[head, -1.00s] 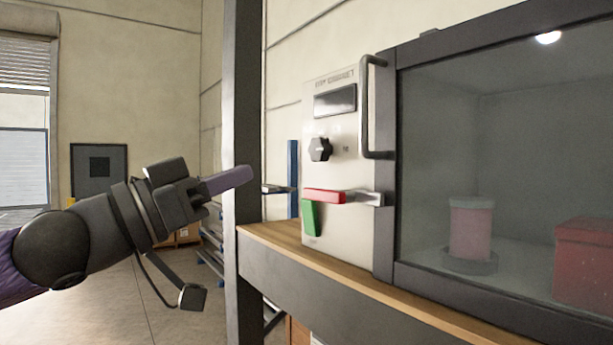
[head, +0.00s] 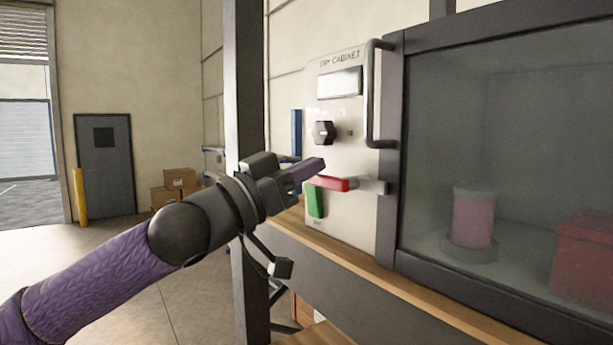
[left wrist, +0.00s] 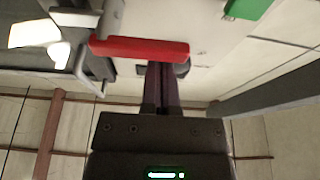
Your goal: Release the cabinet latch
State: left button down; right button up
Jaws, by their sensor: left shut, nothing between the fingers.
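The dry cabinet has a pale control panel (head: 345,215) at its left with a dark glass door (head: 500,120) beside it. The latch is a red-gripped lever (head: 328,183) on a grey metal arm, lying roughly level across the panel's edge toward the door frame. It also shows in the left wrist view as a red bar (left wrist: 140,49). My left gripper (head: 318,165) is shut and empty, its fingertips just above the red grip's left end in the head view. In the left wrist view its fingers (left wrist: 163,72) reach close to the bar; I cannot tell whether they touch. My right gripper is not in view.
A green piece (head: 316,201) sits below the red lever, and a black knob (head: 323,132) and display (head: 339,82) above. A door handle (head: 371,95) stands out nearby. A dark post (head: 245,60) rises behind my left arm. The cabinet stands on a wooden-topped bench (head: 400,290).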

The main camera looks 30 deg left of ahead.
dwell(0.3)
pick_arm(q)
jog(key=shift+f+n+b, duration=0.15)
jog(key=shift+n+b, duration=0.25)
jog(key=shift+n, duration=0.2)
